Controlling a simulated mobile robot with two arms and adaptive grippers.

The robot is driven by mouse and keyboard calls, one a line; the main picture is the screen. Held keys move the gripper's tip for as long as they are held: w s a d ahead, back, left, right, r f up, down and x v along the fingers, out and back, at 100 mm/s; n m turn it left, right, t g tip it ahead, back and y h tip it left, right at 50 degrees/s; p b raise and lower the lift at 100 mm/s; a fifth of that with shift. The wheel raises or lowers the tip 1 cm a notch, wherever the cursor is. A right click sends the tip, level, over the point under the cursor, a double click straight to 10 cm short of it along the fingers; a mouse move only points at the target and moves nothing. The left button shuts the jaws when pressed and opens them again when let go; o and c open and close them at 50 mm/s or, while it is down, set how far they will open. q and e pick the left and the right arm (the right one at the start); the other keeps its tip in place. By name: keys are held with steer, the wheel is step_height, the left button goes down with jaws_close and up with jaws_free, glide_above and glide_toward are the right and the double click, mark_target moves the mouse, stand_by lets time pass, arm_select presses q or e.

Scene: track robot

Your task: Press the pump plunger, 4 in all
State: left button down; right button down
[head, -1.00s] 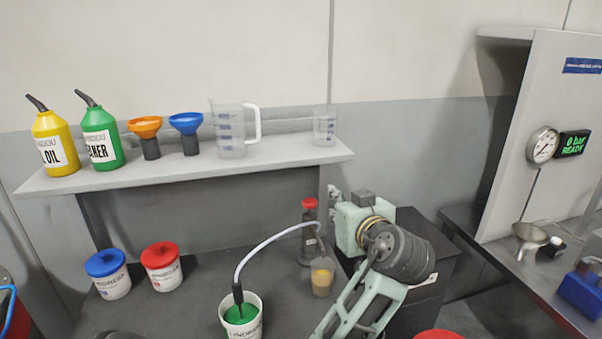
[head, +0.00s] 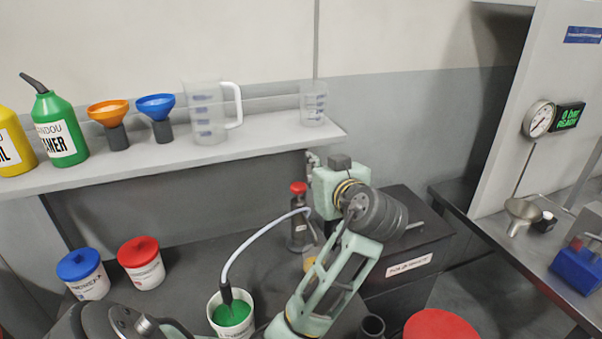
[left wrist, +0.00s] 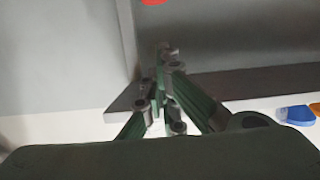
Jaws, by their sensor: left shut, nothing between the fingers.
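A dark pump bottle (head: 299,232) stands on the dark bench beneath the shelf's right end. Its red plunger top (head: 298,188) is in clear view. A pale hose runs from beside it to a white bucket with green contents (head: 232,314). A small cup with yellow contents (head: 310,262) is partly hidden by my arm. My left gripper (head: 311,160) is shut and empty, a little above and right of the red top, apart from it in the picture. In the left wrist view its closed fingers (left wrist: 165,50) show, with a bit of red (left wrist: 153,2) at the top edge. My right gripper is not in view.
The shelf (head: 270,141) above holds bottles, funnels and clear jugs; its right end is close to my left gripper. Blue-lidded (head: 77,264) and red-lidded (head: 138,252) tubs stand on the bench at left. A gauge panel (head: 540,118) is at right.

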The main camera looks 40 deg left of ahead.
arm_select(q)
steer(key=p, duration=0.3)
glide_above(301, 189)
steer(key=f, duration=0.2)
step_height(301, 189, down, 3)
steer(key=shift+a+f+p, duration=0.1)
steer(key=shift+a+p, duration=0.05)
steer(key=shift+p, duration=0.45)
steer(key=shift+f, duration=0.6)
step_height(301, 189, down, 3)
steer(key=b, duration=0.3)
steer(key=shift+f, duration=0.15)
